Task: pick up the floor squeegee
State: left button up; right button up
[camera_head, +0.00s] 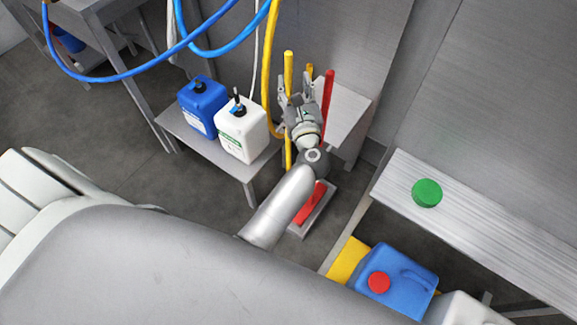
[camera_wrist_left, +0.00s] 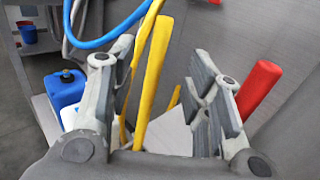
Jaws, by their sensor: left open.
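A long yellow handle (camera_head: 288,68) stands upright near the wall; its lower end is hidden behind my left arm. My left gripper (camera_head: 297,95) is open beside its upper part. In the left wrist view the yellow handle (camera_wrist_left: 151,85) shows between the two spread fingers (camera_wrist_left: 165,90), nearer the left one, with no grip on it. A red handle (camera_head: 328,92) stands just right of the gripper, and in the left wrist view (camera_wrist_left: 258,88) it is outside the right finger. A red head (camera_head: 311,204) lies low on a grey tray. I cannot tell which handle is the squeegee's.
A blue jug (camera_head: 203,103) and a white jug (camera_head: 241,130) stand on a low metal bench (camera_head: 176,127) left of the gripper. Blue and yellow hoses hang close by. A shelf (camera_head: 470,212) with a green lid (camera_head: 427,193) and a blue canister (camera_head: 398,278) are at right.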

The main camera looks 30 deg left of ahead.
aim_at(289, 65)
pick_arm(q)
jog(key=x, duration=0.9)
jog(key=shift+w+a+f+b, duration=0.1)
jog(key=shift+w+a+b, duration=0.15)
jog(key=shift+w+b, duration=0.1)
grip_shut()
